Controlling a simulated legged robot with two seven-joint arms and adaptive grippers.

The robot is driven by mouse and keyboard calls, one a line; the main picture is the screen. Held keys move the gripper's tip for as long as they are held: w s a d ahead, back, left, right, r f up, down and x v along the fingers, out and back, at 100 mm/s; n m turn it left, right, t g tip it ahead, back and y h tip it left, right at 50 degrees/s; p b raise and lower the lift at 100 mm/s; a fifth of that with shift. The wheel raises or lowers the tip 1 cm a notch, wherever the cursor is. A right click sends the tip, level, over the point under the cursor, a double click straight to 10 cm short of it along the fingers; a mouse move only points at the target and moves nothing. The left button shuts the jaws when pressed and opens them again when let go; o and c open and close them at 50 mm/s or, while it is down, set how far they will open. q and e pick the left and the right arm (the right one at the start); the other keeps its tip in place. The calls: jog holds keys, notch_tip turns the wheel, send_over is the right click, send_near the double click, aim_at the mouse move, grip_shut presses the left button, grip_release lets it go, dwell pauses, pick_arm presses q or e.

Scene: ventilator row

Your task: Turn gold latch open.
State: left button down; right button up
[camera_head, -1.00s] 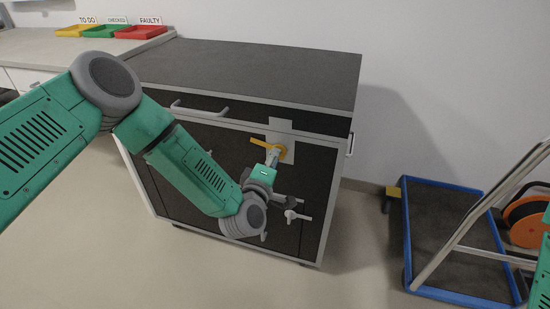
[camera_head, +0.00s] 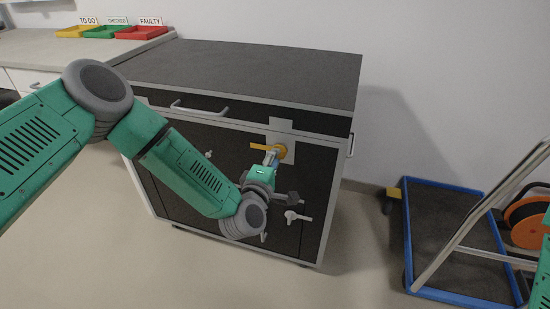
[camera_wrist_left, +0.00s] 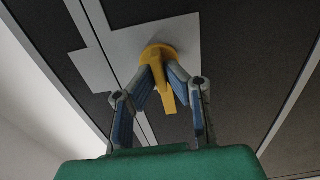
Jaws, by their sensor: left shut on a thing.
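The gold latch (camera_head: 282,152) sits on a pale plate near the top right of the dark cabinet's front. Its lever points left and is close to level in the head view. My left gripper (camera_head: 271,159) is at the latch, just below the lever. In the left wrist view the latch (camera_wrist_left: 158,52) is straight ahead, and the blue-padded fingers of my left gripper (camera_wrist_left: 163,82) close in on its lever from both sides. The gripper is shut on the lever. My right gripper is not in view; only a green piece shows at the right edge.
The dark cabinet (camera_head: 250,75) has a bar handle (camera_head: 198,112) and, lower right, a pale handle (camera_head: 297,216). A blue-edged cart (camera_head: 440,225) with an orange reel stands at the right. Coloured trays (camera_head: 102,32) lie on the counter at back left. Floor is clear in front.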

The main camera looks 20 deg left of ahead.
pick_arm(q)
jog(key=c, duration=1.6)
grip_release()
jog(key=shift+s+f, duration=0.25)
jog(key=shift+f, duration=0.15)
jog(key=shift+c, duration=0.2)
jog(key=shift+w+r, duration=0.1)
jog(key=shift+r, duration=0.1)
jog(key=s, duration=1.2)
jog(key=shift+a, duration=0.25)
